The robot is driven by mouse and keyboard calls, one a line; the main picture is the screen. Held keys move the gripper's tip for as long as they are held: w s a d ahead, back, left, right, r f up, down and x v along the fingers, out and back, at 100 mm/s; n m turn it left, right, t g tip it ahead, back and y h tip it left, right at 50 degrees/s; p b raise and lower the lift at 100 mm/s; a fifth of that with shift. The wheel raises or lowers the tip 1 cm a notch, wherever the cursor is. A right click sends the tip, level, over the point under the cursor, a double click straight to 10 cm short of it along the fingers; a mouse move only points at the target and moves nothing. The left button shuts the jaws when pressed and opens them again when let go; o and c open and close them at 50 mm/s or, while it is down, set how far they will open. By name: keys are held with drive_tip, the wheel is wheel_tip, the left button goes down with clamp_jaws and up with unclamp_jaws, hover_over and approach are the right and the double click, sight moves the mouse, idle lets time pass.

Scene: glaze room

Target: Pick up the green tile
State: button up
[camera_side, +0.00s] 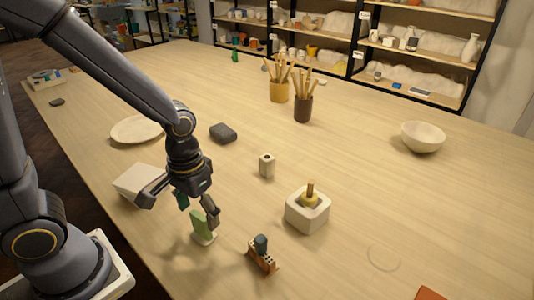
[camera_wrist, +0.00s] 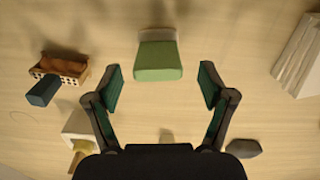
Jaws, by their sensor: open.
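The green tile (camera_side: 200,226) stands roughly upright on the table in the side view, with a pale part at its foot. In the wrist view the green tile (camera_wrist: 158,70) shows at upper middle, with a pale grey strip along its far side. My gripper (camera_side: 179,204) is open and empty above the table, close to the tile. In the wrist view my gripper (camera_wrist: 160,72) has its two teal-padded fingers spread to either side of the tile. I see no contact. The height between fingertips and tile is hard to tell.
A perforated brick (camera_side: 263,262) with a dark blue piece stands right of the tile. A pale square pot (camera_side: 307,218) is farther right. A whitish block (camera_side: 137,184) is close by at left. A grey lump (camera_side: 223,133) and a small pale cylinder (camera_side: 266,166) lie behind.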

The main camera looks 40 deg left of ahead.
sight(199, 215)
wheel_tip(199, 215, down, 4)
drive_tip(key=shift+d+r, duration=0.1)
drive_tip(key=shift+r, duration=0.1)
drive_tip(key=c, duration=1.3)
